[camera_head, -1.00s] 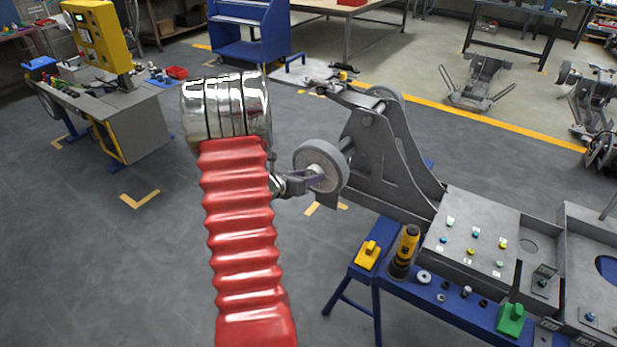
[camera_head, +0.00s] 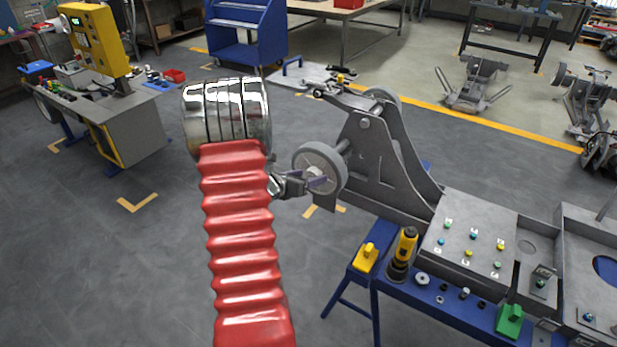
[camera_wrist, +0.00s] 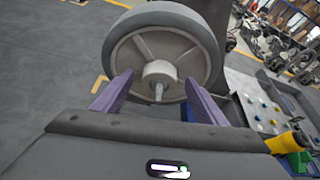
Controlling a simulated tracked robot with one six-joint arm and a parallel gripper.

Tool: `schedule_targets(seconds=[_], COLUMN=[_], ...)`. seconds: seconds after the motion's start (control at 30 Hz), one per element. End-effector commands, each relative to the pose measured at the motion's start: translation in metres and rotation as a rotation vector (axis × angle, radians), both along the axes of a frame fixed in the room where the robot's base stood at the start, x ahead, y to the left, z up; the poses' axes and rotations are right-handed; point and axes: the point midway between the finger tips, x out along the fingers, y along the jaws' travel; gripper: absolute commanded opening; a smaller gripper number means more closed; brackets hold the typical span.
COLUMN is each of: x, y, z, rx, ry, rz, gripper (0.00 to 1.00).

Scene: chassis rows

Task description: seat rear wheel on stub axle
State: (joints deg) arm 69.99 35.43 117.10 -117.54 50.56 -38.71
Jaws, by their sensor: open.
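The near grey wheel (camera_head: 301,163) stands upright at the side of the grey chassis (camera_head: 384,170), on a short shaft. In the wrist view the wheel (camera_wrist: 198,38) fills the upper middle, with its pale hub (camera_wrist: 160,70) facing me. A thin pin tip (camera_wrist: 158,93) sticks out of the hub. My gripper (camera_wrist: 159,82) is open, its two purple fingers on either side of the hub; I cannot tell whether they touch the wheel. In the head view my gripper (camera_head: 322,184) is in front of the wheel's face. The seating behind the wheel is hidden.
Another wheel (camera_head: 386,99) sits on the chassis's far side.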

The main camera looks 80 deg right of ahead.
Motion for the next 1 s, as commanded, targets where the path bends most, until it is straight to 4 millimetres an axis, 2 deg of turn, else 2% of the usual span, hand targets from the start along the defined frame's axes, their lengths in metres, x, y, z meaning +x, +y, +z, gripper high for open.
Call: schedule_targets(seconds=[0.2,0.37,1.0], x=[0.003,0.010,0.055], y=[0.005,0.017,0.102], z=[0.001,0.008,0.049], rx=[0.004,0.002,0.000], ry=[0.000,-0.001,-0.001], rz=[0.002,0.002,0.003], gripper=[0.66,0.66,0.66])
